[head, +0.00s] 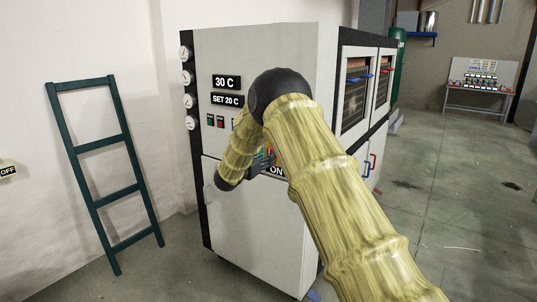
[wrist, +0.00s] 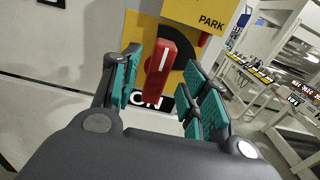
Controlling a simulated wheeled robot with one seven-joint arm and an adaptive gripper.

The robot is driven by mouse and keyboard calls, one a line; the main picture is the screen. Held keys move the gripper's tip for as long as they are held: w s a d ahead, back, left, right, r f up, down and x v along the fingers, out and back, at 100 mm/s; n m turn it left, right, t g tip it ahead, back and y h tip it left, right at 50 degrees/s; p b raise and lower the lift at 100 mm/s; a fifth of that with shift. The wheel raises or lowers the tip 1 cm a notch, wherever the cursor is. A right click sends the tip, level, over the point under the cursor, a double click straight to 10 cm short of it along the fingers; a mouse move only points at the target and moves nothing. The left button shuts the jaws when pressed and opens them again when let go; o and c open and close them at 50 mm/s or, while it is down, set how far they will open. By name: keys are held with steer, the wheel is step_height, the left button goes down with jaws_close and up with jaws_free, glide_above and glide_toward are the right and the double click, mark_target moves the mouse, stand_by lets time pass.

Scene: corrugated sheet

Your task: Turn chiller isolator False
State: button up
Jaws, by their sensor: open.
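The chiller isolator shows in the wrist view as a red handle (wrist: 160,70) with a white line, on a yellow plate (wrist: 143,25). The handle stands nearly upright in that picture, leaning slightly. In the head view my arm hides most of the isolator; the ON label (head: 277,170) shows beside my gripper (head: 264,162).
The white chiller cabinet (head: 255,225) carries dials on its left edge and displays reading 30 C (head: 226,82) and SET 20 C (head: 227,99). A dark ladder (head: 105,170) leans on the left wall. Open floor (head: 440,190) lies to the right, with a workbench (head: 478,98) beyond.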

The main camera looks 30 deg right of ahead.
steer(key=shift+x, duration=1.3)
jaws_close()
